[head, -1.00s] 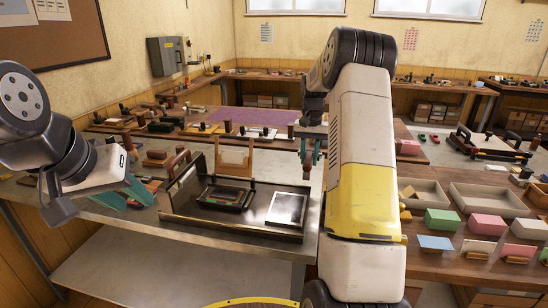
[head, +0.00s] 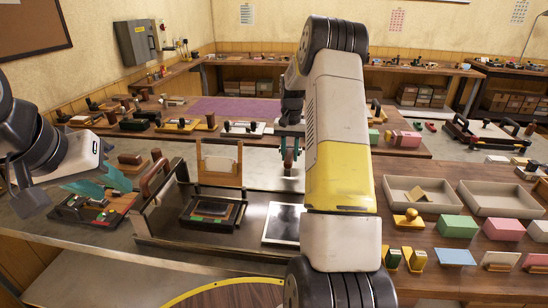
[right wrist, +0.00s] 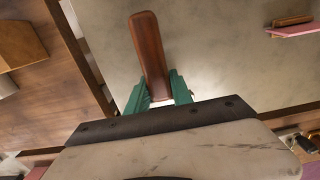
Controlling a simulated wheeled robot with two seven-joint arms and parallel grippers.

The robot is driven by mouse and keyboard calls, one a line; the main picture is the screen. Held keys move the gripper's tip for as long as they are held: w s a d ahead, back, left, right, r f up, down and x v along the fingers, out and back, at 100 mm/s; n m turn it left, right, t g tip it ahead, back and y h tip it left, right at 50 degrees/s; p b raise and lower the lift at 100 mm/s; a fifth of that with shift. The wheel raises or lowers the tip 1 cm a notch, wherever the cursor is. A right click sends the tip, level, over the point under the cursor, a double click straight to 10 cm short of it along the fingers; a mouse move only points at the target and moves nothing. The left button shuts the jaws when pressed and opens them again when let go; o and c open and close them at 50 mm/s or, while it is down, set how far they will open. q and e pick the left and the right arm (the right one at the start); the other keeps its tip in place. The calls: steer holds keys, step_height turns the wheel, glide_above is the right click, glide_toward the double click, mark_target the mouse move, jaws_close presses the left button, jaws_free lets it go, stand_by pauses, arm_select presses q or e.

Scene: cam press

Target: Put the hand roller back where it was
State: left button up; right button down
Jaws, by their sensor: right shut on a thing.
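My right gripper (right wrist: 160,97) is shut on a reddish-brown wooden handle (right wrist: 148,45), which looks like that of the hand roller. The handle sticks out past the teal fingers over a pale surface; any roller end is hidden. In the head view, the right gripper (head: 290,150) hangs behind the press (head: 150,242), near the wooden stand, and my own arm hides part of it. My left gripper (head: 98,183) has its teal fingers apart and empty, above a small tray of red and green items (head: 92,212) left of the press.
A framed plate (head: 212,212) and a pale sheet (head: 284,223) lie on the press bed. A wooden stand (head: 219,165) is behind it. Grey trays (head: 426,205) and coloured blocks (head: 459,227) crowd the right bench. A purple mat (head: 250,108) lies on the far table.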

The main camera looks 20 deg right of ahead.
steer(key=shift+f, duration=2)
steer(key=shift+f, duration=0.1)
steer(key=c, duration=1.1)
jaws_free()
